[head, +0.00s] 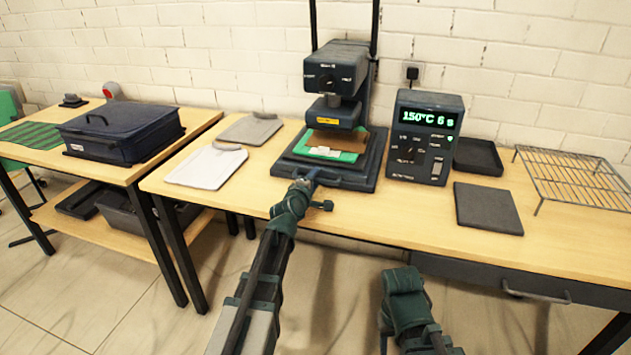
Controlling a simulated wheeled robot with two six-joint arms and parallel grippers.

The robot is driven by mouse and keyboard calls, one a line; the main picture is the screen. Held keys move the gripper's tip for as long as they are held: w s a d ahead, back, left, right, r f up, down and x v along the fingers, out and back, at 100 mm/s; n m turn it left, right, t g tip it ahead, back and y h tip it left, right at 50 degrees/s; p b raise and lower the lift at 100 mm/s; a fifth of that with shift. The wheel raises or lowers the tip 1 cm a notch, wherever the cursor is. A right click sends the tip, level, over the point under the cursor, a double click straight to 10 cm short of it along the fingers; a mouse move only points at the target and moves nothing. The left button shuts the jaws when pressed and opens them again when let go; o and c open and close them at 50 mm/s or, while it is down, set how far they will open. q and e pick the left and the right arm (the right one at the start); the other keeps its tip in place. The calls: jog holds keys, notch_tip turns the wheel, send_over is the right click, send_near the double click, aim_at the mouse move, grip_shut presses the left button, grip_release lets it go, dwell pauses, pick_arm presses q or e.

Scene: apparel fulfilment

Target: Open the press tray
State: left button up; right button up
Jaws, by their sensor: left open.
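The heat press (335,72) stands at the back of the wooden table. Its dark press tray (357,180) lies at the base under the raised head, with a green sheet and a brown piece (333,140) on it. A handle runs along the tray's front edge. My left gripper (309,178) is open at the left part of this handle; I cannot tell whether it touches. Its fingers partly hide the handle. My right arm's end (404,283) is low in front of the table; its fingers are not clear.
A control box (427,137) reading 150°C 6 s stands right of the press. Folded grey (251,129) and white (206,167) garments lie left. A dark pad (488,208), a black tray (478,157) and a wire rack (577,178) are at right. A lidded bin (120,132) stands on the left table.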

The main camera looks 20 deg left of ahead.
pick_arm(q)
grip_shut()
dwell(1.4)
